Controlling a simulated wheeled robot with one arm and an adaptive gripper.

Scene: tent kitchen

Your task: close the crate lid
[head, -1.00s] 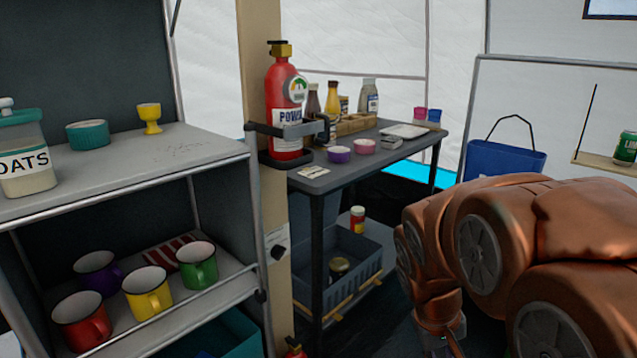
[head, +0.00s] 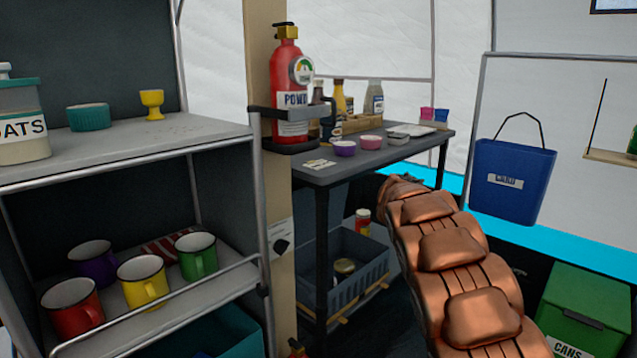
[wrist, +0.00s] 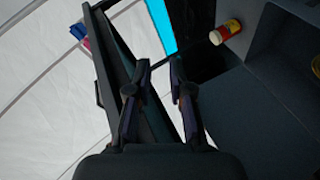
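A grey crate (head: 345,282) stands under the dark table, open at the top, with a jar (head: 344,267) inside it. A grey-blue panel (head: 338,205) rises behind it, probably its raised lid; the table and its leg partly cover it. In the wrist view a large grey-blue surface (wrist: 270,115) fills the right side; I cannot tell whether it is lid or crate wall. My gripper (wrist: 158,64) has its two fingers apart with nothing held, close to the dark table edge (wrist: 110,60). In the head view my arm hides the gripper.
The table (head: 400,153) carries bottles, bowls and a red extinguisher (head: 287,85) stands at its left end. A shelf with mugs (head: 143,281) is left; a green cans bin (head: 590,300) is right.

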